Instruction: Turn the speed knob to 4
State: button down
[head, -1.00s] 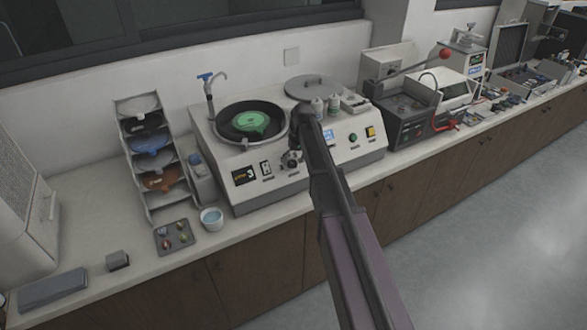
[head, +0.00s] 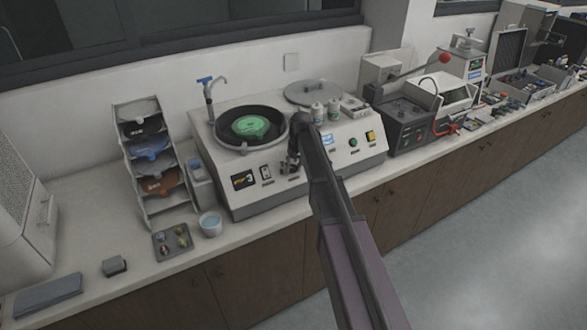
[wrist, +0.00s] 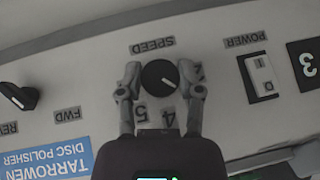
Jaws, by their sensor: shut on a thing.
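The round black speed knob (wrist: 160,75) is on the white front panel of the disc polisher (head: 345,160), under an upside-down SPEED label in the wrist view. Its white pointer line slants to the lower right, toward my right-hand finger. Digits 5 (wrist: 140,113) and 4 (wrist: 168,119) show below the knob. My gripper (wrist: 160,82) has one finger on each side of the knob, shut on it. In the head view my gripper (head: 292,158) is at the panel and hides the knob.
A POWER rocker switch (wrist: 260,75) is right of the knob in the wrist view. A black FWD/REV lever knob (wrist: 18,96) is at left. A green disc (head: 250,127) lies in the polisher's bowl. A cup (head: 210,224) and a small tray (head: 172,240) stand in front.

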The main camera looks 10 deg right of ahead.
dwell(0.4)
jog(key=m+y+b, duration=0.2)
jog(key=y, duration=0.1)
jog(key=m+y+b, duration=0.1)
jog(key=shift+s+d+f+m+y, duration=0.1)
jog(key=shift+d+f+m+y, duration=0.05)
jog(key=shift+f+m+y, duration=0.2)
jog(key=shift+r+m+y+b, duration=0.2)
jog(key=shift+m+y+b, duration=0.65)
jog(key=shift+y+b, duration=0.25)
jog(key=shift+c, duration=1.3)
grip_release()
jog(key=shift+r, duration=0.1)
jog(key=shift+r+p, duration=0.1)
jog(key=shift+p, duration=0.3)
